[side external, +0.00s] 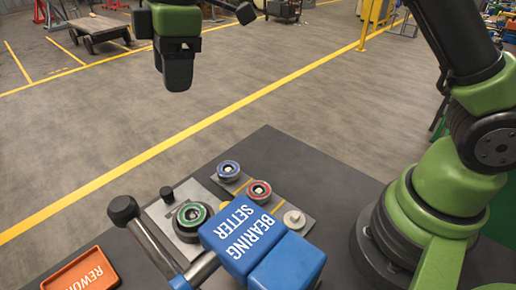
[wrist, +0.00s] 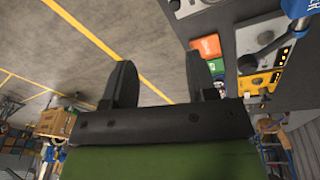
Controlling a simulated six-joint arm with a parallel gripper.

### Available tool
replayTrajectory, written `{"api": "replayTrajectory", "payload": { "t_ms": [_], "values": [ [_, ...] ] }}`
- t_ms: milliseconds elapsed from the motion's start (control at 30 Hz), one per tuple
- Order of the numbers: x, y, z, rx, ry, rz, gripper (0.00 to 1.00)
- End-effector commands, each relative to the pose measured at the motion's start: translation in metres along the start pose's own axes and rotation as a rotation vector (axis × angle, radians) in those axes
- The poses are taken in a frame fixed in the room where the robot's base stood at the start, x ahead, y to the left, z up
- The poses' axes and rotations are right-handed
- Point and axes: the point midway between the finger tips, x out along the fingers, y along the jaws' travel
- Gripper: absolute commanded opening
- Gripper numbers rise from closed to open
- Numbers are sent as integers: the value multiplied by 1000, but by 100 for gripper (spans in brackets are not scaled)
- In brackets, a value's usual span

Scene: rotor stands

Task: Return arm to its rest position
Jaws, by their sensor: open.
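My gripper (side external: 178,84) hangs high at the upper left of the side external view, well clear of the work table. Its fingers overlap there, but the wrist view shows my gripper (wrist: 161,72) with two dark fingers apart and nothing between them. On the table are a blue-ringed part (side external: 229,169), a red-ringed part (side external: 259,190) and a bare pale post (side external: 294,219) on a grey plate. A green-ringed part (side external: 191,214) sits on a metal fixture beside the blue press labelled BEARING SETTER (side external: 240,235). The press hides part of the plate.
An orange REWORK tray (side external: 80,272) lies at the table's lower left; the press's black-knobbed lever (side external: 124,210) sticks up nearby. In the wrist view, an orange tray (wrist: 207,46), a green tray (wrist: 216,66) and a yellow panel (wrist: 262,82) show. Open floor (side external: 110,140) lies below my gripper.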

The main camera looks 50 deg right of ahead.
Motion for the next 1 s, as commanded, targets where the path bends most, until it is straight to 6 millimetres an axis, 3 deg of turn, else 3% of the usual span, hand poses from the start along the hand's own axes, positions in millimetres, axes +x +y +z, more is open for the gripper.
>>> {"api": "replayTrajectory", "payload": {
  "t_ms": [33, 200, 400, 533, 700, 833, 1000],
  "values": [
    [-22, -4, 13, 94, 25, 24, 52],
    [-75, -29, 54, 433, 114, 83, 52],
    [-112, -76, 103, 832, 238, 134, 52],
    [-119, -112, 133, 1089, 331, 155, 52],
    [-113, -152, 160, 1366, 441, 166, 52],
    [-105, -169, 171, 1493, 495, 165, 52],
    [-101, -176, 175, 1549, 519, 163, 52]
  ]
}}
